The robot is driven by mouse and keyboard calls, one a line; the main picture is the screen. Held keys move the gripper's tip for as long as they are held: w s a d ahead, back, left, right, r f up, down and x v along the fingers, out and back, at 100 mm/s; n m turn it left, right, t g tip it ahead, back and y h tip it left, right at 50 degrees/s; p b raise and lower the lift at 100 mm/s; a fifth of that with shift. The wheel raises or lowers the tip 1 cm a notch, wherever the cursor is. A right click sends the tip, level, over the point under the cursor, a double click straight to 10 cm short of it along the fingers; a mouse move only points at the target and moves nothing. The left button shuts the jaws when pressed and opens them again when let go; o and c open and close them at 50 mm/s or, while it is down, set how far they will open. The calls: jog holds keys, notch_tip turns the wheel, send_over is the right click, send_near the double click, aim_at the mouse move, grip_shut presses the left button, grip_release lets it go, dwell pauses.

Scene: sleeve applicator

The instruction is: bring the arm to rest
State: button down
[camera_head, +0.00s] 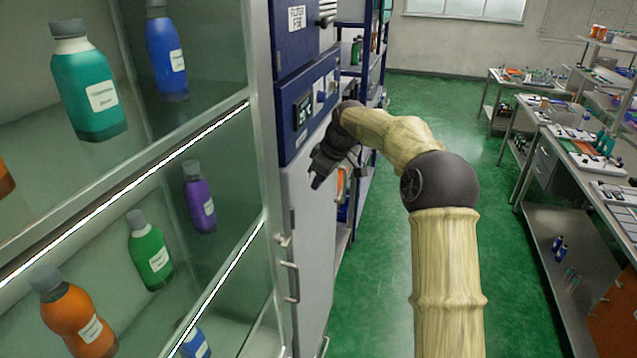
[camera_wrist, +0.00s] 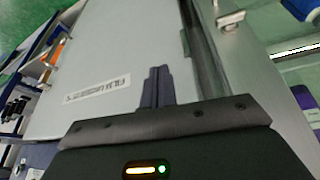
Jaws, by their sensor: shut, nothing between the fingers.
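My gripper (camera_head: 318,181) is at the end of my sleeved arm (camera_head: 445,260) in the head view. It points down and to the left, in front of the pale cabinet door (camera_head: 308,235) below a blue control panel. In the wrist view my gripper (camera_wrist: 158,72) shows its fingers together, with nothing between them. The pale door panel with a printed label (camera_wrist: 97,90) fills the view beyond the fingers. I cannot tell how far the fingertips are from the door.
A glass-fronted cabinet (camera_head: 259,130) with several coloured bottles stands on the left. A blue shelf rack (camera_head: 357,60) stands behind my gripper. Benches with lab items (camera_head: 575,150) line the right. The green floor (camera_head: 440,115) between is clear.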

jog(key=shift+a, duration=0.1)
dwell(0.3)
jog(key=s+a+f+p, duration=0.3)
jog(key=s+a+f, duration=0.2)
jog(key=s+a, duration=0.1)
jog(key=shift+a+p, duration=0.15)
jog(key=shift+p, duration=0.15)
dwell(0.5)
